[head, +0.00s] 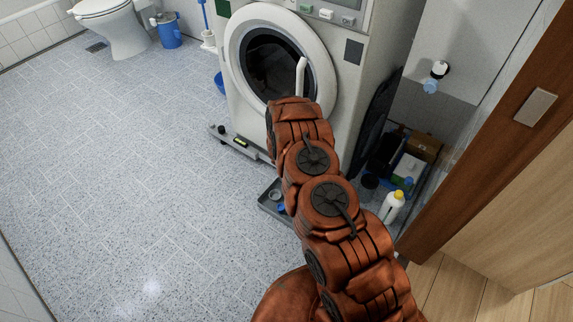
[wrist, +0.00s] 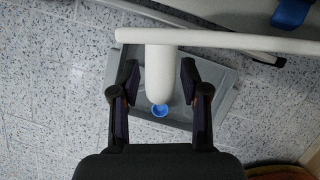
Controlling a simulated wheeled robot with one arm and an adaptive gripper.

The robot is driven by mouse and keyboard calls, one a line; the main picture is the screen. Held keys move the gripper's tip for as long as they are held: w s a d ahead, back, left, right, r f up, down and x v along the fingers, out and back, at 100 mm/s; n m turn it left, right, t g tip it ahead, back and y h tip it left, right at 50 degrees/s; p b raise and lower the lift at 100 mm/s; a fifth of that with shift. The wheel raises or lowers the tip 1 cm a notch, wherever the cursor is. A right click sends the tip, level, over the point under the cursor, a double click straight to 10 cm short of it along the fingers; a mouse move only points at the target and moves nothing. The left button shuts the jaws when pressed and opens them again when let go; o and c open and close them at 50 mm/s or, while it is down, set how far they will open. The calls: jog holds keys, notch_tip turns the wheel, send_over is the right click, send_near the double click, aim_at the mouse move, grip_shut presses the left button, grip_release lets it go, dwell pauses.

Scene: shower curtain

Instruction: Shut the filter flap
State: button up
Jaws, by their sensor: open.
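In the wrist view, my gripper (wrist: 160,88) points down with its two dark fingers spread. A white piece with a rounded end (wrist: 160,75) lies between the fingers, with a gap visible on the right; contact on the left is unclear. It joins a long pale bar (wrist: 235,42) running to the right edge. I cannot tell whether this is the filter flap. In the head view, the washing machine (head: 222,30) stands upright; my orange arm covers its lower front, and my gripper is hidden there. A slim white upright piece (head: 301,76) shows before its round door (head: 235,60).
A grey tray (head: 268,204) lies on the floor before the machine; it also shows under my gripper (wrist: 225,100), with a small blue round item (wrist: 160,110). Bottles, including a white one (head: 391,208), stand right of the machine. Floor at left is clear.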

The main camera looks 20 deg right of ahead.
jog(key=v, duration=1.1)
dwell(0.4)
